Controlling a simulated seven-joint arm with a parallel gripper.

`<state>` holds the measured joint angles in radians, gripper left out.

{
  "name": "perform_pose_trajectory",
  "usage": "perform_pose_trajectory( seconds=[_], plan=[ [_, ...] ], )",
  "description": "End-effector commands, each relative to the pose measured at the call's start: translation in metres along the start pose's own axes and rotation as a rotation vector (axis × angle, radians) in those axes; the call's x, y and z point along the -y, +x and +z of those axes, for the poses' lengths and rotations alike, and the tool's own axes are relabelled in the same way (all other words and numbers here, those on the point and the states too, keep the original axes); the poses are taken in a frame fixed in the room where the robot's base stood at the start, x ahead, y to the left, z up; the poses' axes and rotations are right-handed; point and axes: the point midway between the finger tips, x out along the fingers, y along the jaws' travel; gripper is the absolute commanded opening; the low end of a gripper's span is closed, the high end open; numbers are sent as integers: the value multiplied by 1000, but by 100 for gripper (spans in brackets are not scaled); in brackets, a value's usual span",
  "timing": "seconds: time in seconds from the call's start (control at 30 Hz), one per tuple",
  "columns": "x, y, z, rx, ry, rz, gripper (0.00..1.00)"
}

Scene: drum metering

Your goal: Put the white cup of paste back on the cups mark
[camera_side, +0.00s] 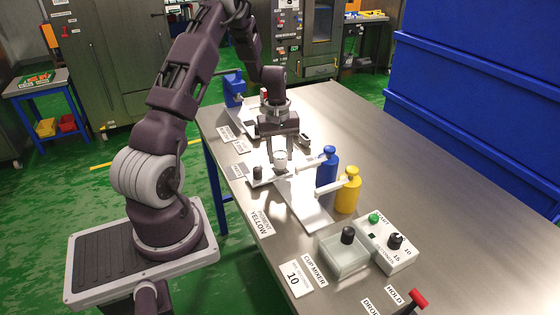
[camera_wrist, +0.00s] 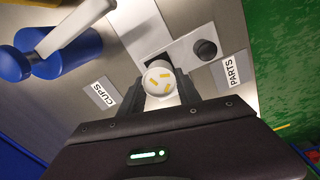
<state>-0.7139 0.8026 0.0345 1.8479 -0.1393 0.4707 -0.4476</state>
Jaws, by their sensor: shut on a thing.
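My gripper (camera_side: 280,152) is shut on the white cup of paste (camera_side: 280,162), which is upright. In the wrist view the cup (camera_wrist: 159,82) sits between the two fingers (camera_wrist: 158,93), with yellow strips on its pale top. I cannot tell whether its base touches the light plate (camera_side: 308,208) below. The CUPS label (camera_wrist: 99,92) lies on the table to the left of the cup in the wrist view. I see no clear outline of the cups mark itself.
A blue bottle (camera_side: 327,168) and a yellow bottle (camera_side: 347,192) with white spouts stand close by. A pale cup-mixer box (camera_side: 344,256) and control box (camera_side: 388,243) stand nearer. The table's right side is clear.

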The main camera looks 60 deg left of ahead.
Motion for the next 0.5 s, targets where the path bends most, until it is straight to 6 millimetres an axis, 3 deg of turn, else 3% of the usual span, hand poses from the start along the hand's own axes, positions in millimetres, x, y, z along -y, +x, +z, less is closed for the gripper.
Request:
perform_pose_trajectory(
  seconds=[0.1,0.3,0.37,0.5],
  plan=[
    [-2,-33,-1,-6,0,4,0],
    [-6,-72,-2,-3,-3,2,0],
    [-13,-75,-8,-1,-10,1,0],
    [-52,-70,-30,4,-38,-3,0]
  ],
)
